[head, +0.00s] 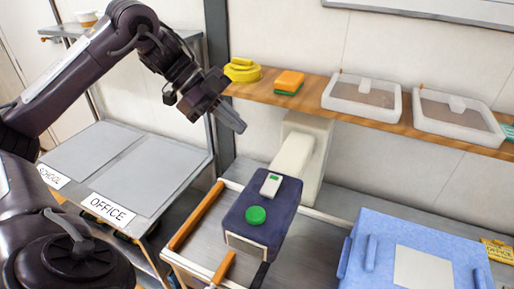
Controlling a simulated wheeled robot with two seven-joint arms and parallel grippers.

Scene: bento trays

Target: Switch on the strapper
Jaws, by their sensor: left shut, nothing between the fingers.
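The strapper (285,205) is a dark navy box with a cream arm and post behind it, standing on the bench at the centre of the head view. My left gripper (238,124) is shut and empty. It hangs in the air above and to the left of the strapper, apart from it, in front of the shelf's left end. My right gripper is not in view.
A wooden shelf (310,92) behind holds a yellow item (243,70), an orange and green block (289,82) and two white trays (362,97). A blue box (362,215) stands right of the strapper.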

